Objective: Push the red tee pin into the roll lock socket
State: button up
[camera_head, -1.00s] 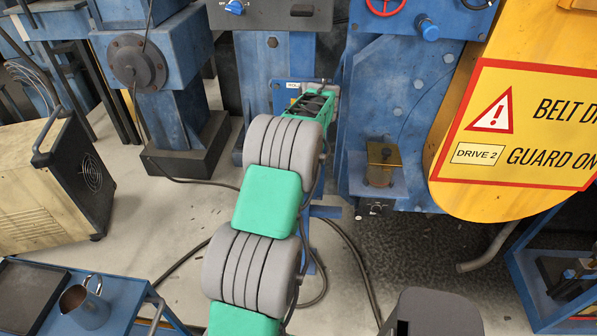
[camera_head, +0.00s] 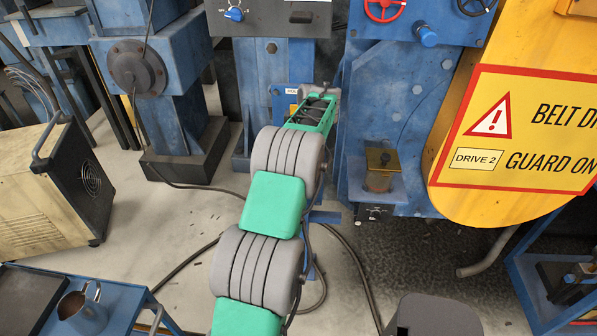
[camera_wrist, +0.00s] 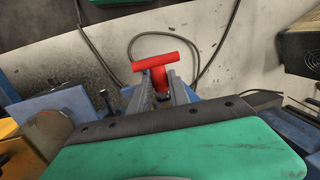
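The red tee pin (camera_wrist: 153,61) shows in the wrist view, its crossbar lying across the far end of my gripper (camera_wrist: 163,84). Its short red stem sits between the two grey fingers, which are shut on it. In the head view my gripper (camera_head: 322,90) is at the far end of the arm, in front of a small blue panel (camera_head: 281,104) with a white label, partly readable as "ROL". The pin is hidden in the head view. The roll lock socket cannot be made out in either view.
A blue machine column (camera_head: 400,120) with a brass-topped fitting (camera_head: 379,157) stands right of my arm, beside the yellow belt guard (camera_head: 505,195). A beige welder box (camera_head: 45,190) and a blue cart (camera_head: 115,310) are at left. Cables (camera_head: 345,250) lie on the floor.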

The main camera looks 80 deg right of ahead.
jog(key=shift+o, duration=0.5)
jog(key=shift+a+b, duration=0.2)
jog(key=shift+b, duration=0.15)
jog(key=shift+s+a+b, duration=0.1)
jog(key=shift+a+b, duration=0.25)
jog(key=shift+a, duration=0.15)
jog(key=shift+c, duration=0.2)
grip_shut()
